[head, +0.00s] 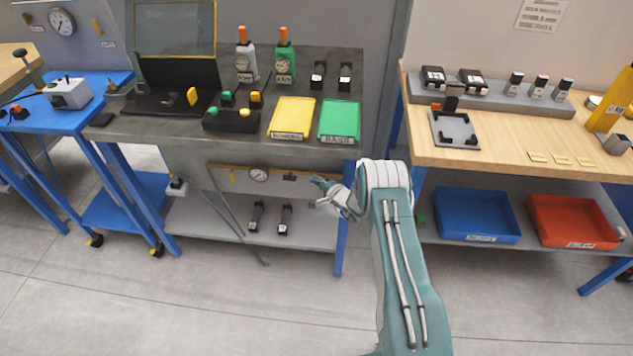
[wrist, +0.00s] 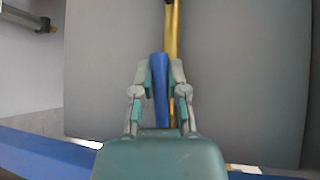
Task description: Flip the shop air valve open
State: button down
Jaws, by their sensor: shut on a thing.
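In the wrist view, a blue lever (wrist: 160,95) lies between the two fingers of my gripper (wrist: 161,72), which is shut on it. A yellow pipe (wrist: 173,35) runs up the picture just right of the lever, and the lever looks nearly in line with it. A dark fitting shows at the pipe's top edge. In the head view, my gripper (head: 328,190) reaches left under the right end of the middle bench. The lever cannot be made out there.
A round gauge (head: 258,174) sits on a panel below the middle bench (head: 140,127). Two dark items stand on its lower shelf (head: 215,228). A wooden bench (head: 500,155) with blue and red bins (head: 477,215) below is close on the right. The floor in front is clear.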

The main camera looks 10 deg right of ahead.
jog(key=shift+r+m+t+y, duration=0.1)
jog(key=shift+m+t+y, duration=0.2)
jog(key=c, duration=0.7)
grip_release()
jog(key=shift+o, duration=0.2)
jog(key=shift+s, duration=0.1)
jog(key=v, duration=1.1)
jog(key=shift+s+d, duration=0.2)
jog(key=shift+s, duration=0.1)
